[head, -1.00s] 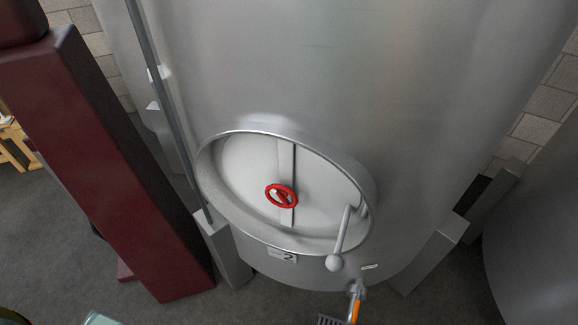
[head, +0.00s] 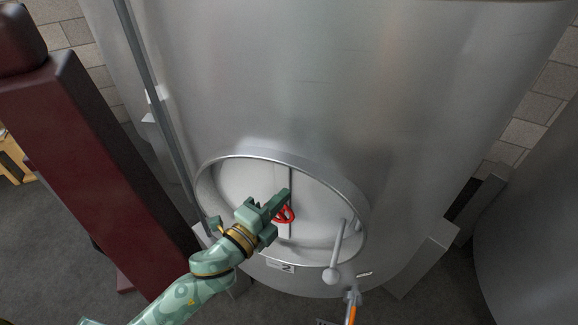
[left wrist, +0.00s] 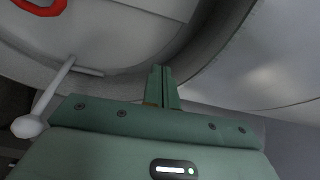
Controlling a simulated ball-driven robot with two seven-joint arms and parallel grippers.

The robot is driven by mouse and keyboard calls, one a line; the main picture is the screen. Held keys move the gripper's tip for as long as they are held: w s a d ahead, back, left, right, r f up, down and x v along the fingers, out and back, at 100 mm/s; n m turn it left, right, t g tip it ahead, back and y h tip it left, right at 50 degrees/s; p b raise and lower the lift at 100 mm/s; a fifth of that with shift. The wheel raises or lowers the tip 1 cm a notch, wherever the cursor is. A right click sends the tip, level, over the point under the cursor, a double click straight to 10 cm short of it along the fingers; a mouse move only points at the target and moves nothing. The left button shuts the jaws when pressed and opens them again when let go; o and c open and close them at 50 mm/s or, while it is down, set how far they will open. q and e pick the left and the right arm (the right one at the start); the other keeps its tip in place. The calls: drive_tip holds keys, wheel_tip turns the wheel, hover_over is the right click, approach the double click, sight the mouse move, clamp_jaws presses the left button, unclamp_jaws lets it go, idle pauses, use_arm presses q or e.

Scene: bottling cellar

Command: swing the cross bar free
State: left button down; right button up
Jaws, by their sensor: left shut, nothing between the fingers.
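The tank's round hatch (head: 232,180) has a pale upright cross bar (head: 291,178) over its door, with a red handwheel (head: 288,216) at the middle. My left gripper (head: 284,196) is in front of the bar and covers part of it and of the wheel. Its fingers are shut with nothing between them; I cannot tell whether they touch anything. In the left wrist view the shut fingers (left wrist: 162,88) point at the hatch rim, and the red wheel (left wrist: 40,5) is cut off at the top left. My right gripper is out of view.
A grey lever with a ball end (head: 332,274) sits at the hatch's right; it also shows in the left wrist view (left wrist: 28,126). An orange-handled tap (head: 351,312) is below. A dark red post (head: 95,170) stands at the left, and another tank (head: 530,235) at the right.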

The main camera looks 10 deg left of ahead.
use_arm(q)
drive_tip(key=shift+f+m, duration=0.1)
drive_tip(key=shift+m, duration=0.3)
drive_tip(key=w+p, duration=0.1)
drive_tip(key=w, duration=0.8)
drive_tip(key=shift+w, duration=0.25)
drive_tip(key=shift+a, duration=0.15)
